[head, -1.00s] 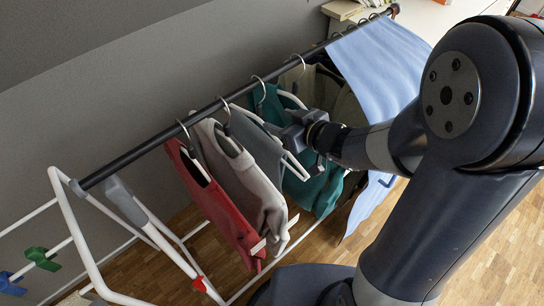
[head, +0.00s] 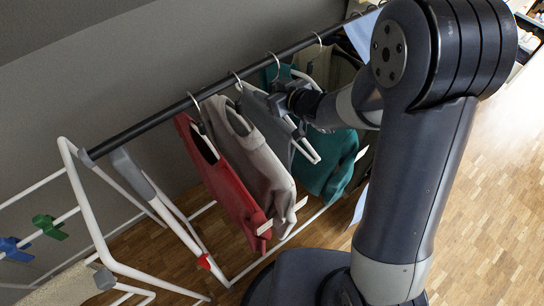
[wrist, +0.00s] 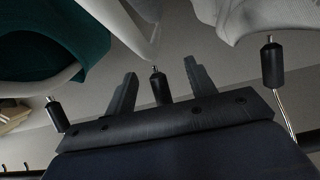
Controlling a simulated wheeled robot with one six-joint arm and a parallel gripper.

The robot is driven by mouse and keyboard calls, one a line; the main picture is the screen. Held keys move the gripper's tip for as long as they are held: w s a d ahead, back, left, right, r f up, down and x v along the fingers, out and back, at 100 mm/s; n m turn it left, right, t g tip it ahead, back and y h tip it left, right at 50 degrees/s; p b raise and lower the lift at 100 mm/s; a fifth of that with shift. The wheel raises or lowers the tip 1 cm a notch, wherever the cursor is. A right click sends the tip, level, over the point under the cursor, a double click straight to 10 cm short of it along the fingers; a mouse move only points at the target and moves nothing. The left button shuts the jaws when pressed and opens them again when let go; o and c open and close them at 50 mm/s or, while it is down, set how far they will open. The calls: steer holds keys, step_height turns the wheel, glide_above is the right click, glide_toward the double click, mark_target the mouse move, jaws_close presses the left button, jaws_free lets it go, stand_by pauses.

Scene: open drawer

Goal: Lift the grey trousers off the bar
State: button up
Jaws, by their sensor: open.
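The grey trousers (head: 262,113) hang folded over the bar of a white hanger (head: 306,150), between a beige-grey sweater and a teal garment, in the head view. My gripper (head: 286,106) is at their right edge, near the upper part of the fold. In the wrist view my gripper (wrist: 160,72) shows two dark fingers spread apart, with nothing clamped between them. Pale grey cloth hangs just beyond the fingers there. I cannot tell whether the fingers touch the cloth or have it between them.
A red sweater (head: 217,180) and the beige-grey sweater (head: 255,155) hang close on the left. The teal garment (head: 327,165) is close on the right. The dark rail (head: 150,121) runs above, on a white frame (head: 83,205). Wood floor lies open at the right.

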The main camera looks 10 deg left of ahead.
steer(key=shift+c, duration=0.5)
jaws_close()
steer(key=shift+r, duration=0.1)
stand_by(0.8)
